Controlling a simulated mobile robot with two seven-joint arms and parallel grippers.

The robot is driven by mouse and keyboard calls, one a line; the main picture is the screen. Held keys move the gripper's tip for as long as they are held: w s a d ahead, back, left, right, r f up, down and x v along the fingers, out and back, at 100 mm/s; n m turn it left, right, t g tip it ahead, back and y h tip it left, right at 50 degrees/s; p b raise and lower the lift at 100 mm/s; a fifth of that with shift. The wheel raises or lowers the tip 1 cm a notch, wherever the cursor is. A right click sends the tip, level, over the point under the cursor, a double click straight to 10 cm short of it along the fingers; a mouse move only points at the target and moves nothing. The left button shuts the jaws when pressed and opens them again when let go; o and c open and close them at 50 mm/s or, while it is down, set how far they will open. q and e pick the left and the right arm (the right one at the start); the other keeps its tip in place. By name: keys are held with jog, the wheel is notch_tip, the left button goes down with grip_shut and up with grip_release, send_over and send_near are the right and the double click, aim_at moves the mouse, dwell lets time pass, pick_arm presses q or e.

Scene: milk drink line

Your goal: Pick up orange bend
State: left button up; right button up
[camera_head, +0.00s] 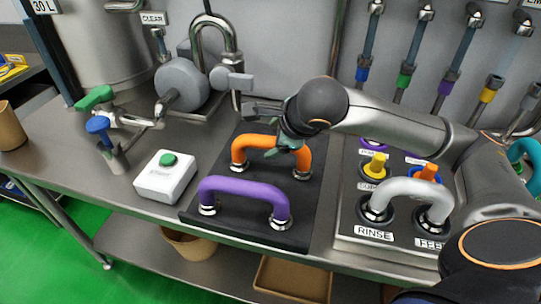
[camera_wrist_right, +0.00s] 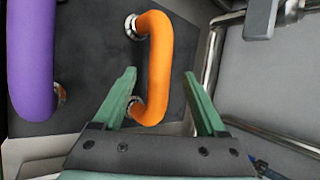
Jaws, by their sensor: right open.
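The orange bend (camera_head: 258,141) is a U-shaped pipe with metal ends, resting on a black mat (camera_head: 225,210) on the steel table. My right gripper (camera_head: 290,150) is over its right end in the head view and partly hides it. In the right wrist view the orange bend (camera_wrist_right: 157,60) stands beyond the fingers, its near end close to the left finger. My right gripper (camera_wrist_right: 163,95) is open, its green fingers apart with nothing held between them. My left gripper is not in view.
A purple bend (camera_head: 245,190) lies on the same mat in front. A white box with a green button (camera_head: 166,177) stands left. A panel with a grey bend (camera_head: 405,188) is at right. Valves and a pipe (camera_head: 212,30) stand behind.

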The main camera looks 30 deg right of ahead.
aim_at(273, 141)
jog(key=x, duration=0.4)
jog(key=shift+d+f, duration=0.3)
jog(key=shift+f, duration=0.05)
grip_shut()
dwell(1.0)
jog(key=shift+r, duration=0.1)
